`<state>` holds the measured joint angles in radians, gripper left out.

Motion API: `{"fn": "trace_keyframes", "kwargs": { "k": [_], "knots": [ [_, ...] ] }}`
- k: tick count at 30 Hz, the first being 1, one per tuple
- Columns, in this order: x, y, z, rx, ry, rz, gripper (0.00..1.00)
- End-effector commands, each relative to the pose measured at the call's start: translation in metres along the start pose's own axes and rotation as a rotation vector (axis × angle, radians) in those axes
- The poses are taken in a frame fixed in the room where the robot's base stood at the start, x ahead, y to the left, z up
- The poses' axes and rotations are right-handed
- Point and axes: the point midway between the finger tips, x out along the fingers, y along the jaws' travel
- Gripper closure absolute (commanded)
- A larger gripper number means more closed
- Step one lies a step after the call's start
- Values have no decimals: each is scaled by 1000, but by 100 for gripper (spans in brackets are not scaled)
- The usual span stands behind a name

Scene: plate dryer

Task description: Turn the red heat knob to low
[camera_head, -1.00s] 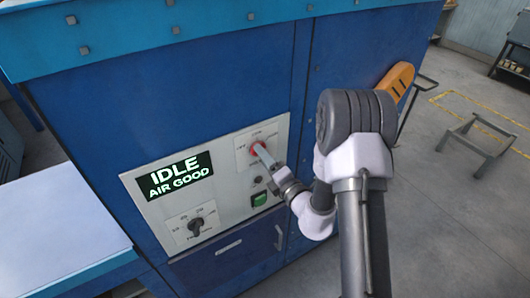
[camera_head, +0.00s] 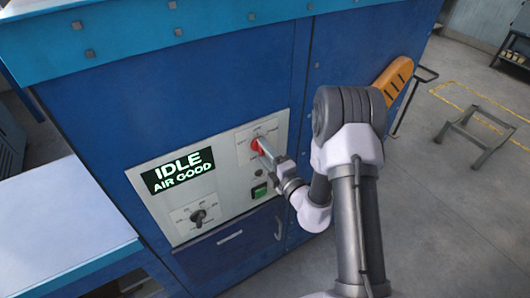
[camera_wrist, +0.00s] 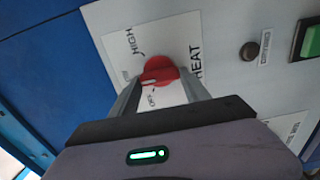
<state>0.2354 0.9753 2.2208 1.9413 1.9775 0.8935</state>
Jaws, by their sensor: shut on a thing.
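The red heat knob (camera_head: 258,145) is on the upper right of the white control panel. In the wrist view the knob (camera_wrist: 160,70) sits on a white plate marked HEAT, with HIGH and OFF labels around it. A pale pointer mark on its face points toward the left, near the side of OFF; other labels are too small to read. My gripper (camera_head: 263,150) reaches the knob from the lower right. In the wrist view my gripper (camera_wrist: 161,86) has one finger on each side of the knob and is shut on it.
A lit display (camera_head: 180,171) reads IDLE, AIR GOOD. Below it is a black knob (camera_head: 198,216). A green button (camera_head: 259,191) and a small dark button (camera_wrist: 249,51) are close to my gripper. A light table (camera_head: 60,215) stands at the left.

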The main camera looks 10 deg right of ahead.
Motion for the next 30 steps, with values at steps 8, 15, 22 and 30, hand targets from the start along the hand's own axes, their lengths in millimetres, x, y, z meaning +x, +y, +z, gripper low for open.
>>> {"fn": "trace_keyframes", "kwargs": {
  "k": [8, 15, 22, 30],
  "knots": [
    [0, 0, 0, -1, 1, 0, 26],
    [0, 0, 0, -1, 0, 0, 24],
    [-20, -2, 1, 0, -3, -1, 24],
    [-110, -5, 2, 3, -7, -2, 24]
  ]
}}
